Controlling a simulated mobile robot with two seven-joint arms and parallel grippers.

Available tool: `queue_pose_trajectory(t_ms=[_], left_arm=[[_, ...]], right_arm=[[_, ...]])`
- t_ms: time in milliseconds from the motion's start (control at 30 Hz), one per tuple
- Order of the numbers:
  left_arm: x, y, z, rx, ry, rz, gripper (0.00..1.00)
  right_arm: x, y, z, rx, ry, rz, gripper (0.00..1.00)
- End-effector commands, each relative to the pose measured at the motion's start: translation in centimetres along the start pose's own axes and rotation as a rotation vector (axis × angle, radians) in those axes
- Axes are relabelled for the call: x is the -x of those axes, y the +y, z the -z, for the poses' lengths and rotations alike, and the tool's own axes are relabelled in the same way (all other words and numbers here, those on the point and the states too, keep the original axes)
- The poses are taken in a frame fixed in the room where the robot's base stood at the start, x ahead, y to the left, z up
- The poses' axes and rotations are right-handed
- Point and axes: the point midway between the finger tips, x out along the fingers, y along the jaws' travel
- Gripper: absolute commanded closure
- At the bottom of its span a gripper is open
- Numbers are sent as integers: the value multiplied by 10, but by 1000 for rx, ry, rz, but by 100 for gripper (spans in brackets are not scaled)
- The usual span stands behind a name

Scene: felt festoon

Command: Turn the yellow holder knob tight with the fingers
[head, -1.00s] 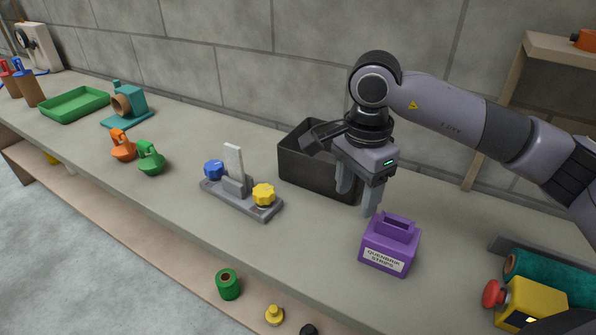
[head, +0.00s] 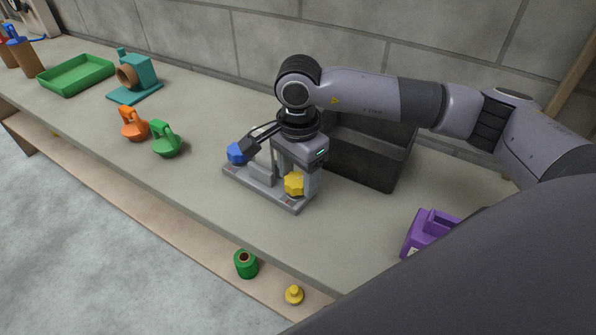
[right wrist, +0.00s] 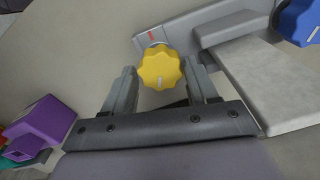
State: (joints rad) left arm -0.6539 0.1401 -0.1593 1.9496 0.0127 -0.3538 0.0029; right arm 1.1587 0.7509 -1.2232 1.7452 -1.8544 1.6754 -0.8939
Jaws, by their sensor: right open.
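The yellow knob (head: 295,184) sits at the right end of the grey holder base (head: 240,175). A blue knob (head: 237,153) is at its left end, with a pale upright plate between them, partly hidden by my right gripper. My right gripper (head: 291,180) points down at the yellow knob. In the right wrist view the yellow knob (right wrist: 160,68) lies just beyond and between the two fingertips (right wrist: 160,75), which are open with gaps on both sides. The blue knob (right wrist: 300,20) is at the upper right there. My left gripper is not in view.
A dark open bin (head: 370,160) stands right behind the gripper. A purple block (head: 425,232) is to the right, partly hidden by my arm; it also shows in the right wrist view (right wrist: 38,122). Orange (head: 133,125) and green (head: 166,142) handled pieces stand to the left.

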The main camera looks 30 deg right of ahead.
Motion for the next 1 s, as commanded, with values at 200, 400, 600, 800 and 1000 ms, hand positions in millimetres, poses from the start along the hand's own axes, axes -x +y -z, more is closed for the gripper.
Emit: queue_pose_trajectory(t_ms=[200, 400, 600, 800, 1000], left_arm=[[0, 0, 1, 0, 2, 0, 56], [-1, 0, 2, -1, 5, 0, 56], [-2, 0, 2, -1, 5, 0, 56], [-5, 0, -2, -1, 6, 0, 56], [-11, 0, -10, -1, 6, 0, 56]], right_arm=[[-1, 0, 0, 0, 0, 0, 42], [-1, 0, 0, 0, -1, 0, 84], [-1, 0, 0, -9, 0, 0, 84], [-2, 0, 0, -72, 0, 1, 84], [-3, 0, 0, -209, 0, 2, 84]])
